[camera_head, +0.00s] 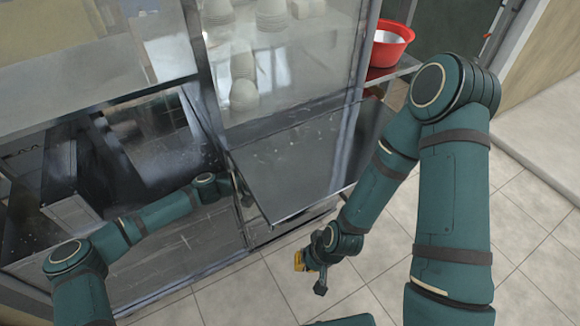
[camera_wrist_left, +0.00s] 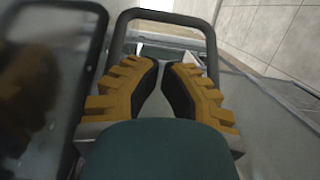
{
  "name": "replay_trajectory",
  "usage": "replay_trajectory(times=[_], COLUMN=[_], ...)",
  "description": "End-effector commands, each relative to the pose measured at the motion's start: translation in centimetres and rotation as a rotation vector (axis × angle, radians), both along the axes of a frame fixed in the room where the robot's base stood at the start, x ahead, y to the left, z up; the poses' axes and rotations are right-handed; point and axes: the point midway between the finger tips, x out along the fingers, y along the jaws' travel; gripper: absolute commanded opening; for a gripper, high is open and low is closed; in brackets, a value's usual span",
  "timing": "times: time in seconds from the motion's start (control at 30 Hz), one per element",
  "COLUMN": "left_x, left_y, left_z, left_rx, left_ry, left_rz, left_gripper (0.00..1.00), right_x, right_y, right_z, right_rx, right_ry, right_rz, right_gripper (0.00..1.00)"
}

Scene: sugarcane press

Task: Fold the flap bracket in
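A grey flap panel (camera_head: 300,165) juts out from the glass-fronted cabinet, below its window. In the left wrist view a dark U-shaped bracket (camera_wrist_left: 168,15) frames the fingers. Its crossbar lies beyond the fingertips. My left gripper (camera_wrist_left: 161,64) has its yellow, black-padded fingers converging to a narrow gap, with nothing seen between them. In the head view my left arm reaches the flap's left edge, and the flap hides most of that gripper.
A red bowl (camera_head: 388,45) stands on a side shelf at the back right. Pale stacked items (camera_head: 243,80) show behind the cabinet glass. Dark machinery (camera_head: 70,180) is inside the lower left bay. The tiled floor (camera_head: 520,225) at the right is clear.

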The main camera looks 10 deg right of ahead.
Motion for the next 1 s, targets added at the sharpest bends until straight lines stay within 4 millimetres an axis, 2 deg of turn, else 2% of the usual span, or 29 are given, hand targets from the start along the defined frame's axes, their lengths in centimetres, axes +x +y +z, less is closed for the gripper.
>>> replay_trajectory(times=[0.3,0.5,0.67,1.0], left_x=[0.8,1.2,1.3,1.4], left_y=[-5.4,-8.0,-8.9,-9.0], left_z=[0.0,0.0,0.0,0.0], left_rx=[-0.001,0.0,0.0,0.001], left_ry=[0.0,0.0,0.001,0.001], left_rz=[-0.003,-0.001,0.0,0.0], left_gripper=[0.0,0.0,0.0,0.0], right_x=[0.1,0.1,0.1,0.1], right_y=[0.0,0.0,0.0,0.0], right_z=[-0.4,-0.6,-0.6,-0.6], right_rx=[0.0,0.0,0.0,0.0], right_ry=[-0.002,-0.003,-0.003,-0.003], right_rz=[-0.001,-0.001,0.0,0.0], right_gripper=[0.0,0.0,0.0,0.0])
